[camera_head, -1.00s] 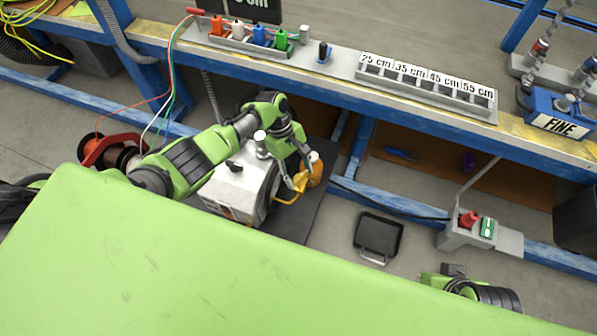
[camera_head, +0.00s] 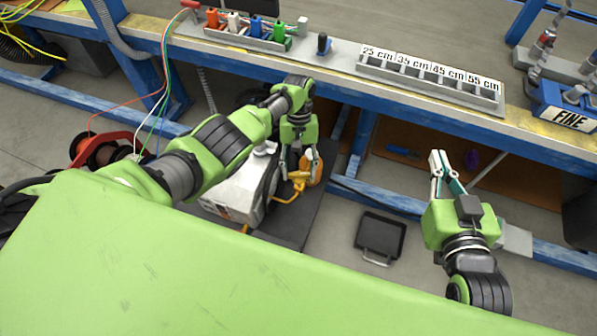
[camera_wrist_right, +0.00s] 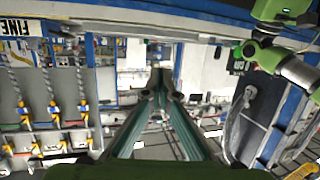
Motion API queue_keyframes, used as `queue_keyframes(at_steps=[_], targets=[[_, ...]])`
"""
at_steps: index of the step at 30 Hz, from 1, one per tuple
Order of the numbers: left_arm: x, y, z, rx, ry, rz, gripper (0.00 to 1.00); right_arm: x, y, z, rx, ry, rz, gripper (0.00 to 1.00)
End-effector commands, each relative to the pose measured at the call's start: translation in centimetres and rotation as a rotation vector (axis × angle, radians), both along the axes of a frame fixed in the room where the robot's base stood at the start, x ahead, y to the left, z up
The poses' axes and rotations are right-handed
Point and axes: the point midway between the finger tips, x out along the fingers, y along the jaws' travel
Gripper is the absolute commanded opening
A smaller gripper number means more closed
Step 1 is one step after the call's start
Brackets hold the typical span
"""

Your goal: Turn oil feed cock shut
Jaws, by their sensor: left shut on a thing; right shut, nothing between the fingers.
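A pale boxy machine (camera_head: 235,192) with a dark wheel stands on a dark base under the bench. On its right side are a yellow pipe-like fitting (camera_head: 290,189) and an orange rounded part (camera_head: 315,172). I cannot tell which small part is the oil feed cock. My left gripper (camera_head: 300,166) points down at this yellow-orange fitting, its fingers shut on part of it; the fingertips partly hide the contact. My right gripper (camera_head: 438,155) is shut and empty, raised to the right of the machine; its closed fingers also show in the right wrist view (camera_wrist_right: 160,78).
The blue-framed bench (camera_head: 330,75) runs across, carrying coloured plugs (camera_head: 250,28) and a length-marked rack (camera_head: 428,78). A cable reel (camera_head: 100,150) stands at left. A black tray (camera_head: 380,236) lies on the floor. My green body covers the front.

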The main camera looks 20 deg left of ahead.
Motion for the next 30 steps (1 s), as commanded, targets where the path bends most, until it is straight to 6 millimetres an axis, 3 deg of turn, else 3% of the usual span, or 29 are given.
queue_keyframes(at_steps=[6,12,30], targets=[[0.0,-0.3,-0.1,-0.003,0.001,-0.175,0.26,0.9,0.7,3.4,0.041,-0.163,0.011,0.00],[0.0,-0.3,-0.1,-0.002,0.001,-0.291,0.26,1.1,1.0,5.2,0.060,-0.240,0.016,0.00],[0.0,-0.3,0.0,-0.002,-0.001,-0.389,0.26,1.1,1.2,6.5,0.075,-0.296,0.019,0.00]])
